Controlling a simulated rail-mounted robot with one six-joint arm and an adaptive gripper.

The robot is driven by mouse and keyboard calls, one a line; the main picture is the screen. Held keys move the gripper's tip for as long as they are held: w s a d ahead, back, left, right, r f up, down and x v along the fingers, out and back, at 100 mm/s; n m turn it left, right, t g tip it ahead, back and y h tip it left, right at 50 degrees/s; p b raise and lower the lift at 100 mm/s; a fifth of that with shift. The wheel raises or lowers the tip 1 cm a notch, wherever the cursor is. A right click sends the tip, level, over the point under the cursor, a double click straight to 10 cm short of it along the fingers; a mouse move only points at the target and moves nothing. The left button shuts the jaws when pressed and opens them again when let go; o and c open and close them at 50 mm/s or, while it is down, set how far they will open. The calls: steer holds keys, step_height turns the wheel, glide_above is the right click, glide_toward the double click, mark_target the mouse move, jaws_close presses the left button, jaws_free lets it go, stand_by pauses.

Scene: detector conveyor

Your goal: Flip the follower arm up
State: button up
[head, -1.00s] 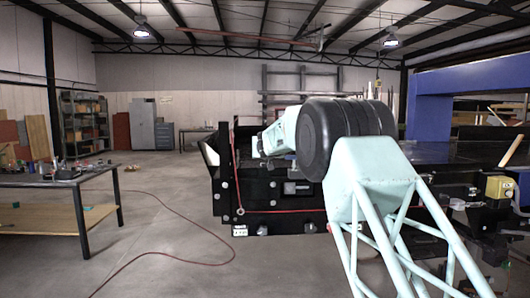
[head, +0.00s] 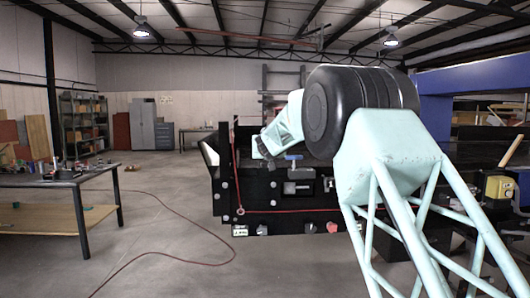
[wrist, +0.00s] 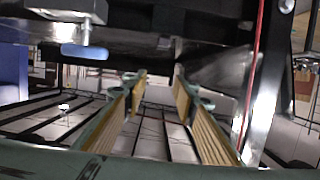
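My gripper (wrist: 159,80) is open and empty in the wrist view, its two fingers with ribbed yellowish pads standing apart. A blue-tipped part on a metal bracket (wrist: 84,50) hangs in the upper left of the wrist view, beyond and to the left of the fingers, not touched. A small blue handle (head: 293,157) shows on the conveyor's near side in the head view, just under my forearm; it may be the same part. I cannot tell for certain which part is the follower arm. In the head view my fingers are mostly hidden or too small to judge.
The black conveyor frame (head: 285,222) fills the middle, with a red cord (head: 290,211) along its side. A blue gantry (head: 433,100) stands at the right. A workbench (head: 60,182) is at the left. The floor between bench and conveyor is open, crossed by a red hose.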

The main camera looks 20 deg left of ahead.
steer(key=shift+v, duration=1.1)
steer(key=shift+r, duration=0.1)
